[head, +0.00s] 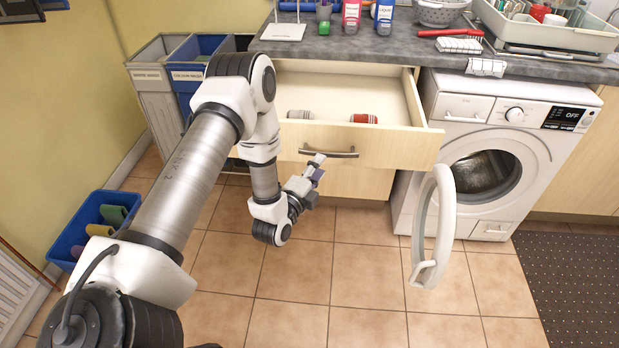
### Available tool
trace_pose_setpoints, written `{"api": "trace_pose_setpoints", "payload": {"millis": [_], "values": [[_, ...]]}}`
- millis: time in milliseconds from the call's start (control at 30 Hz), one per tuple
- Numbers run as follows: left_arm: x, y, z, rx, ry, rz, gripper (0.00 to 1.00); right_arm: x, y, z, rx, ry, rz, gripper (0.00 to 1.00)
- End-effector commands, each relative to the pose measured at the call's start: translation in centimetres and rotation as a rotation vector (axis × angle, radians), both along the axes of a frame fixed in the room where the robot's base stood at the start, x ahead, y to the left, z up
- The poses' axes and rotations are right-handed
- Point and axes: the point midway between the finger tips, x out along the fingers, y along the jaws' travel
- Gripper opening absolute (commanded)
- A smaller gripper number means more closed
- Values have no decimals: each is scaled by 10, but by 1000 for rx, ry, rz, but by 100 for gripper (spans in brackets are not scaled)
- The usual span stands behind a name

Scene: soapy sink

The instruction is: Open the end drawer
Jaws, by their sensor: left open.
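The end drawer (390,142), with a pale wood front, stands pulled out from under the dark counter. Its dark bar handle (328,153) is on the front face. Inside the drawer lie a red rolled item (364,118) and a grey rolled item (300,114). My left gripper (318,168) is open just in front of the drawer front, at the left end of the handle. I cannot tell whether it touches the handle. My right gripper is not in view.
The washing machine (450,108) stands right of the drawer with its round door (432,230) swung open into the floor space. Sorting bins (160,90) stand left of the drawer. A blue crate (75,235) is on the tiled floor at left. Bottles and dishes stand on the counter (400,70).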

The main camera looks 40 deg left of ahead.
Motion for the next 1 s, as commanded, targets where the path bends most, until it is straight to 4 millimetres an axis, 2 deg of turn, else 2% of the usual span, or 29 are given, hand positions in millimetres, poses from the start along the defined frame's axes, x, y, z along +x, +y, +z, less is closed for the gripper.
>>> {"api": "trace_pose_setpoints", "payload": {"millis": [100, 200, 300, 867, 933, 1000], "values": [[-30, -4, -1, -3, 5, 2, 42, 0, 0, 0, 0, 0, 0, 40], [-47, -7, -1, -1, 3, 2, 42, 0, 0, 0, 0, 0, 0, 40], [-55, -8, 0, -1, 1, 1, 42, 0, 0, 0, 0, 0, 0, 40], [-56, -9, 2, 0, 1, -1, 42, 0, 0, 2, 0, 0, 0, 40], [-55, -21, 6, 7, 10, -31, 42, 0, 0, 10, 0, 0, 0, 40], [-56, -47, 10, 18, 38, -90, 42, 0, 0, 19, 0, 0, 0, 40]]}}
